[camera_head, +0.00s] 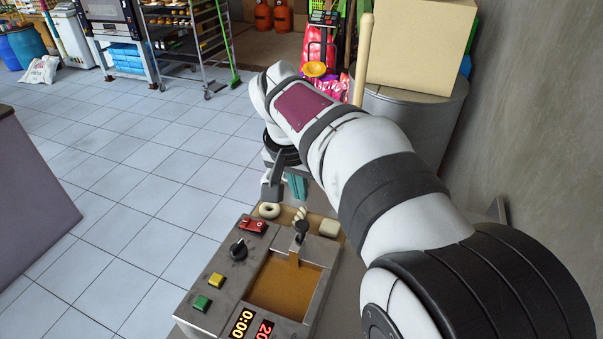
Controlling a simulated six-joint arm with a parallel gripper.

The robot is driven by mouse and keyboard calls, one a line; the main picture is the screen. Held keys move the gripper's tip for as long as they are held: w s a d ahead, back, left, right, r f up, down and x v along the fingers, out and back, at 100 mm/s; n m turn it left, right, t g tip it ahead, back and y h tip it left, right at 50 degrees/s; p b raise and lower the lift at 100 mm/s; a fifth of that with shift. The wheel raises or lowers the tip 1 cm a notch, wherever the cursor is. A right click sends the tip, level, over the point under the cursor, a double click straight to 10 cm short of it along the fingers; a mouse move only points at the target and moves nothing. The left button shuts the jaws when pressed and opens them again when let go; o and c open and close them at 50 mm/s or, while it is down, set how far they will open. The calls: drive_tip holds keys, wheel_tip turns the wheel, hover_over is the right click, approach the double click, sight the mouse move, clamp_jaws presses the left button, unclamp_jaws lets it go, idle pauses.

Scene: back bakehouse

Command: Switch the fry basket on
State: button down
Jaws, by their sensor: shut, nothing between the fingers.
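The fryer (222,290) is a grey metal box at the bottom centre, with a rectangular well of brown oil (287,287). A lever with a black ball knob (302,227) stands at the well's far edge. The fryer's top carries a red switch (253,225), a black rotary knob (238,250), a yellow button (217,280), a green button (201,303) and lit displays (242,322), one reading 0:00. I cannot tell the switch's position. My gripper (284,190) is shut and empty, beyond the fryer's far edge, apart from the controls; my wrist partly hides it.
A ring doughnut (269,210), a twisted pastry (299,213) and a square pastry (329,228) lie behind the fryer. A drum (408,118) with a cardboard box (415,45) stands at the right by the wall. Tiled floor (120,200) lies open at left.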

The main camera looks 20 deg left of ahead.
drive_tip(key=shift+v, duration=1.75)
drive_tip(key=s+d+f+m+g, duration=0.1)
drive_tip(key=s+d, duration=0.3)
drive_tip(key=d, duration=0.3)
drive_tip(key=s+d+f+m+g, duration=0.1)
drive_tip(key=s+d, duration=0.2)
drive_tip(key=d, duration=0.5)
drive_tip(key=s+d+f+m, duration=0.1)
drive_tip(key=s+d+f, duration=0.3)
drive_tip(key=s, duration=0.5)
drive_tip(key=s+d+f+m+g+y, duration=0.1)
drive_tip(key=s+d+f+m, duration=0.1)
drive_tip(key=s, duration=0.6)
drive_tip(key=shift+s+d+f+m+g+y, duration=0.35)
drive_tip(key=shift+d+f, duration=0.55)
drive_tip(key=shift+d, duration=0.3)
